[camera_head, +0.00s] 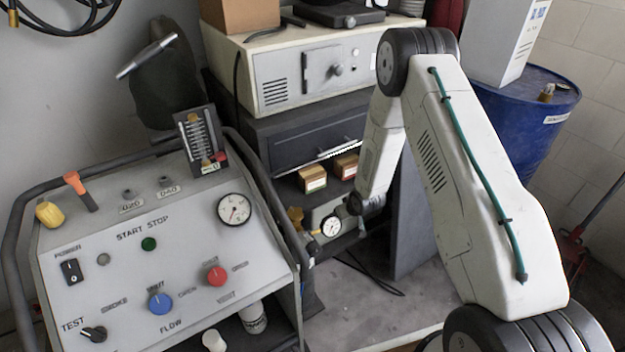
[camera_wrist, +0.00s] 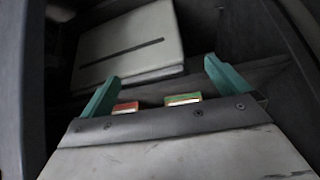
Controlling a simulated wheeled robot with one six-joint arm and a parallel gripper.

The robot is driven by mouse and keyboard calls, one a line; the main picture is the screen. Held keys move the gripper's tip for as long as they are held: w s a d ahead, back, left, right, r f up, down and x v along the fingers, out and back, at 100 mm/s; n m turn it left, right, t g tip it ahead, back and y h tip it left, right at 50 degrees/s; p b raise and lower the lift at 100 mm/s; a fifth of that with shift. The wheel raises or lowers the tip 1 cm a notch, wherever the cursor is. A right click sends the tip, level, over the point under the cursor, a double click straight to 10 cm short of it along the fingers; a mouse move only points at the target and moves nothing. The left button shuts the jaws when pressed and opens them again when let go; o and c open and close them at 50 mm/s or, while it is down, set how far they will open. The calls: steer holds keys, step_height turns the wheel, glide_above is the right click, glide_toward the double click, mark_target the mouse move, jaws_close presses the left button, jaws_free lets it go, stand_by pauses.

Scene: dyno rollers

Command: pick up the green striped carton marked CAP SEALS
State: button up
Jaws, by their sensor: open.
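A small carton with a green stripe (camera_wrist: 183,99) shows in the wrist view, partly hidden behind my gripper's body. My gripper (camera_wrist: 162,69) has two teal fingers spread wide apart with nothing held between them. The carton appears between the fingers, nearer the right one, and no finger visibly touches it. A similar carton with a red stripe (camera_wrist: 125,107) sits to its left. In the head view two small tan cartons, a left one (camera_head: 313,179) and a right one (camera_head: 345,167), stand side by side on a dark shelf. Their print is too small to read there.
A gauge (camera_head: 331,226) with brass fittings stands just in front of the cartons. A dark drawer unit (camera_head: 300,135) and a cream instrument (camera_head: 305,72) rise above them. A grey control panel (camera_head: 120,262) is at left, a blue drum (camera_head: 540,110) at right.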

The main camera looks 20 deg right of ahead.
mark_target(316, 176)
steer(key=w+a+r+t+y, duration=0.1)
steer(key=w+a+t, duration=0.1)
steer(key=w, duration=0.3)
steer(key=w+a+r+t+y, duration=0.1)
steer(key=w+t, duration=0.1)
steer(key=w, duration=0.4)
steer(key=w+a+r+t, duration=0.1)
steer(key=w+a+t, duration=0.1)
steer(key=w, duration=0.4)
steer(key=shift+a+r+n+t+y, duration=0.2)
steer(key=shift+a+n+t+y, duration=0.1)
steer(key=shift+n+t+y, duration=0.1)
steer(key=shift+w+a, duration=0.1)
steer(key=shift+w, duration=0.4)
steer(key=x, duration=0.5)
steer(key=shift+w+r, duration=0.1)
steer(key=shift+r, duration=0.2)
steer(key=c, duration=0.9)
